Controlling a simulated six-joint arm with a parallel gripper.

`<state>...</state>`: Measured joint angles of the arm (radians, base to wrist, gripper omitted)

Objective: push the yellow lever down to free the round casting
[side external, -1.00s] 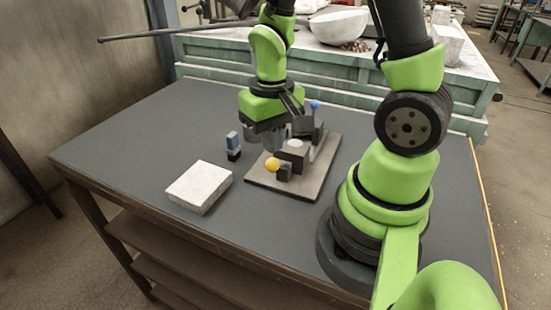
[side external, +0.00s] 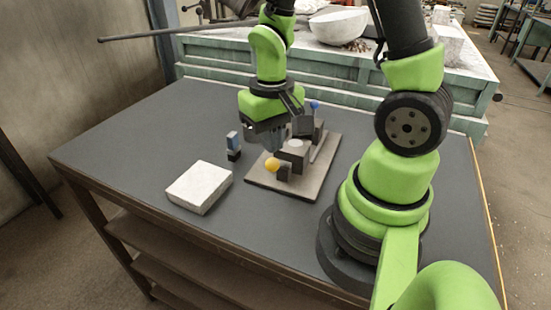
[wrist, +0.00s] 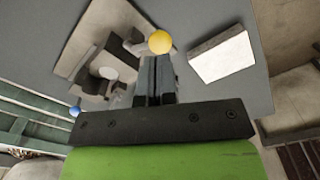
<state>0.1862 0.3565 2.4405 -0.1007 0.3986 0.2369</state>
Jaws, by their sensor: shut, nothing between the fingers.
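The yellow lever's ball knob (side external: 272,165) sits at the front left end of the fixture board (side external: 310,188), beside a dark block. The wrist view shows the yellow knob (wrist: 160,42) just past my fingertips; I cannot tell if they touch. The round casting (side external: 296,143) is a pale disc in the grey clamp blocks on the board, and it also shows in the wrist view (wrist: 108,73). My gripper (side external: 277,151) is shut and empty, pointing down just behind the yellow knob. Its fingers (wrist: 154,62) lie side by side in the wrist view.
A blue ball knob (side external: 315,105) stands at the back of the board. The table's left and front are clear.

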